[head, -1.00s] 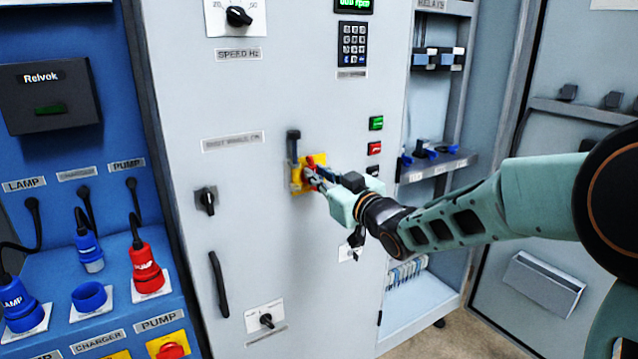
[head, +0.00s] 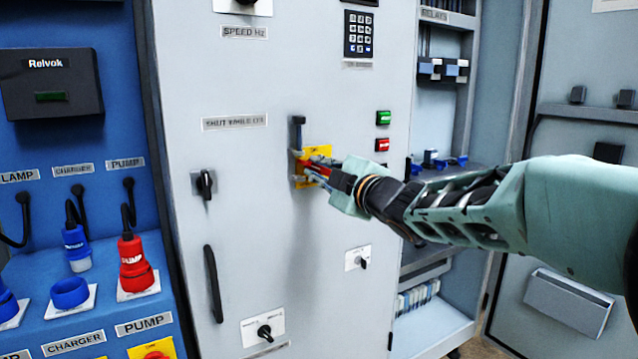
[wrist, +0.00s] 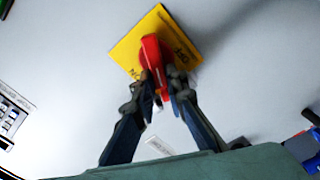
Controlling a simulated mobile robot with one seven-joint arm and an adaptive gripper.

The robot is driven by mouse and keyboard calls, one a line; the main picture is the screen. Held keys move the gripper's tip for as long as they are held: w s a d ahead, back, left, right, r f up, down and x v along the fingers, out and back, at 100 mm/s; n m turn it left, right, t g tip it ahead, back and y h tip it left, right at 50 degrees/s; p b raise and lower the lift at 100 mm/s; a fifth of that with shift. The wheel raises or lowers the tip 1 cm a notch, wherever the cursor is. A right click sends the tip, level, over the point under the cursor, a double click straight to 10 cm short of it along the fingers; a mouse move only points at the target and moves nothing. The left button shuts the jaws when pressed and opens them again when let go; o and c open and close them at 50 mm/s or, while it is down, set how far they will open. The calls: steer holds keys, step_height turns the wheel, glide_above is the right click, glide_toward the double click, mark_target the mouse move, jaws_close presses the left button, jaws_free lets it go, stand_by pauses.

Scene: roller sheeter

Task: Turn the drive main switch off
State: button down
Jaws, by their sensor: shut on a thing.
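The drive main switch has a red handle (wrist: 151,56) on a yellow plate (wrist: 127,50), fixed to the light grey cabinet door. The yellow plate also shows in the head view (head: 314,153), partly behind my gripper. My gripper (head: 326,168) reaches in from the right and is shut on the red handle. In the wrist view my gripper (wrist: 161,82) has a finger on each side of the handle. The plate appears tilted in the wrist view, with part of a printed word on it. The handle's exact setting cannot be read.
A black rotary knob (head: 206,184) and a long door handle (head: 213,284) are on the left. An open relay bay (head: 437,150) lies right.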

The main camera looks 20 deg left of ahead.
steer(key=n+b, duration=0.2)
steer(key=f+n+b, duration=0.1)
steer(key=n+b, duration=0.1)
steer(key=shift+s+n, duration=0.1)
steer(key=shift+n, duration=0.3)
steer(key=shift+r+n, duration=0.1)
steer(key=shift+n, duration=0.2)
steer(key=c, duration=1.9)
jaws_free()
steer(key=shift+c, duration=0.2)
steer(key=v, duration=0.7)
steer(key=shift+d, duration=0.15)
steer(key=shift+s, duration=0.1)
